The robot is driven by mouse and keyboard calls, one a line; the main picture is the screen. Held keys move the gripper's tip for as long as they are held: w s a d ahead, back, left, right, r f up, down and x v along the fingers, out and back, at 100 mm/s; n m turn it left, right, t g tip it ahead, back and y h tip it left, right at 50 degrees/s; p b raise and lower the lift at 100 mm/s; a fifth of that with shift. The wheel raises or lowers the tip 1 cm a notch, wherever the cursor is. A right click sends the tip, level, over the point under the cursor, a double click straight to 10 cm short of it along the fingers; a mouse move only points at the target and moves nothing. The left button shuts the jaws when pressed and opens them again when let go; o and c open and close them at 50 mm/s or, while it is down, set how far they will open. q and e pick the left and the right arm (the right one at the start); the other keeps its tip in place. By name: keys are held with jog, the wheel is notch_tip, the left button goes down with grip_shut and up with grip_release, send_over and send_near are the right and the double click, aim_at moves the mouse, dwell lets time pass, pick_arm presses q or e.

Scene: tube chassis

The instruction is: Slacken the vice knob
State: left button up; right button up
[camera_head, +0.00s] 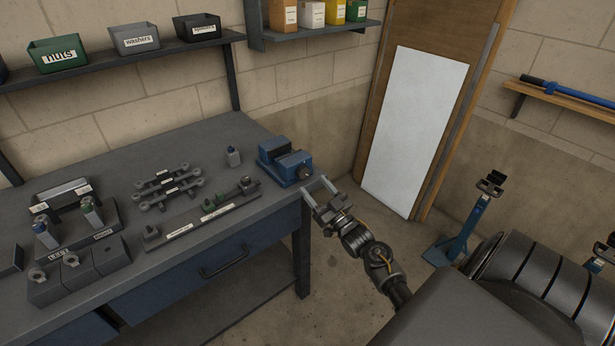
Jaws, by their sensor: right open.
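The blue vice (284,160) stands on the right end of the grey workbench (150,155). Its dark grey round knob (304,172) faces the bench's right front edge. My right gripper (316,190) is open just off that edge, with its two pale fingers pointing toward the vice. The fingertips are close to the knob; I cannot tell whether they touch it. Nothing shows between the fingers. My left gripper is not in view.
A blue stand (462,230) is on the floor at right. The floor between bench and door is clear.

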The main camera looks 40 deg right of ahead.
aim_at(305, 175)
jog(key=shift+p+x, duration=0.3)
jog(key=shift+x, duration=1.8)
jog(key=c, duration=1)
